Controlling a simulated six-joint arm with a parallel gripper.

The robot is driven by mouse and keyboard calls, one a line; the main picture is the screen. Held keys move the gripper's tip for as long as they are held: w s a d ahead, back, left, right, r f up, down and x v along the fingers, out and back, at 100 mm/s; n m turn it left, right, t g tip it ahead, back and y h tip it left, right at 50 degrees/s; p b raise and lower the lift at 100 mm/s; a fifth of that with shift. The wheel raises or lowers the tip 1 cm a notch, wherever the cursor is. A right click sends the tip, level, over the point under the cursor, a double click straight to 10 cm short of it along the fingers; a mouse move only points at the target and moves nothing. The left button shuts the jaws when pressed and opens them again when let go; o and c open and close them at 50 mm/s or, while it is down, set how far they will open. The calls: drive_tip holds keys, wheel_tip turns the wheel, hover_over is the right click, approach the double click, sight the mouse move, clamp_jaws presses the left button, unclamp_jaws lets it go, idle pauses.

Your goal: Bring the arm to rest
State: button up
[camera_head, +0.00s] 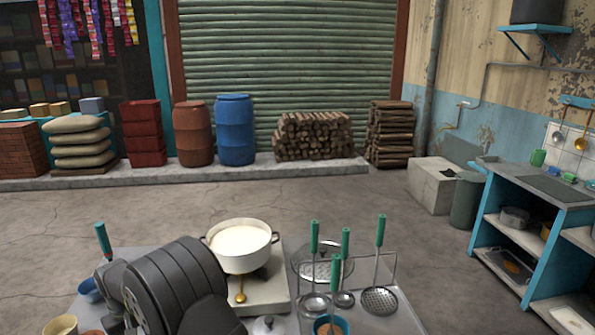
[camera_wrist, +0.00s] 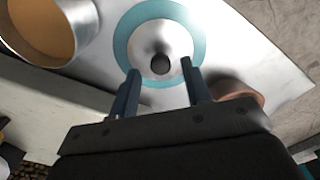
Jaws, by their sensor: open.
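My gripper (camera_wrist: 160,85) is open in the wrist view, its two dark fingers apart with nothing gripped between them. Beyond the fingertips is a round silver piece with a dark knob (camera_wrist: 160,63), inside a teal ring (camera_wrist: 135,25). The distance from the fingers to it is hard to tell. In the head view my dark arm covers the lower left of the worktop, and the fingers are hidden there.
A white pot of milk (camera_head: 240,262) stands on the stove block (camera_head: 268,298). Green-handled utensils (camera_head: 346,245) stand upright to its right, above a teal cup (camera_head: 331,326). A silver lid (camera_head: 267,327) lies in front. The wrist view shows a brown bowl (camera_wrist: 238,90) beside the fingers.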

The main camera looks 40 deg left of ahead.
drive_tip(key=shift+r, duration=0.4)
drive_tip(key=shift+f, duration=0.1)
